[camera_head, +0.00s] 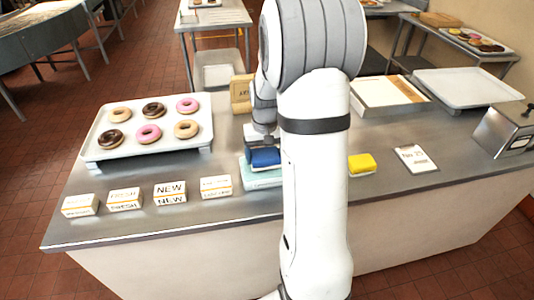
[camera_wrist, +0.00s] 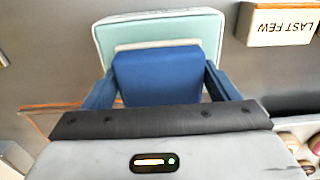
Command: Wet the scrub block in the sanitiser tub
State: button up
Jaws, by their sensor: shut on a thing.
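My gripper (camera_head: 263,148) is shut on a blue block (camera_wrist: 158,76), which I take for the scrub block; it also shows in the head view (camera_head: 266,158). A pale layer (camera_wrist: 158,44) shows along the block's edge. The pale teal sanitiser tub (camera_head: 262,181) is on the counter directly under and around the block; its rim and teal face also show in the wrist view (camera_wrist: 160,25). I cannot tell whether the block touches what is in the tub. My arm hides the tub's right part in the head view.
A white tray of several doughnuts (camera_head: 92,147) stands to the left. Small signs (camera_head: 170,193) line the front edge, one close to the tub (camera_head: 216,186). A yellow block (camera_head: 362,164), a card (camera_head: 417,158) and a metal box (camera_head: 505,132) are to the right.

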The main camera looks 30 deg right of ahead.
aim_at(265, 154)
jog(key=shift+f+b, duration=0.5)
jog(key=shift+f, duration=0.05)
dwell(1.4)
jog(key=shift+r, duration=0.1)
jog(key=shift+r+p, duration=2.35)
jog(key=shift+r, duration=1.15)
jog(key=shift+f, duration=0.1)
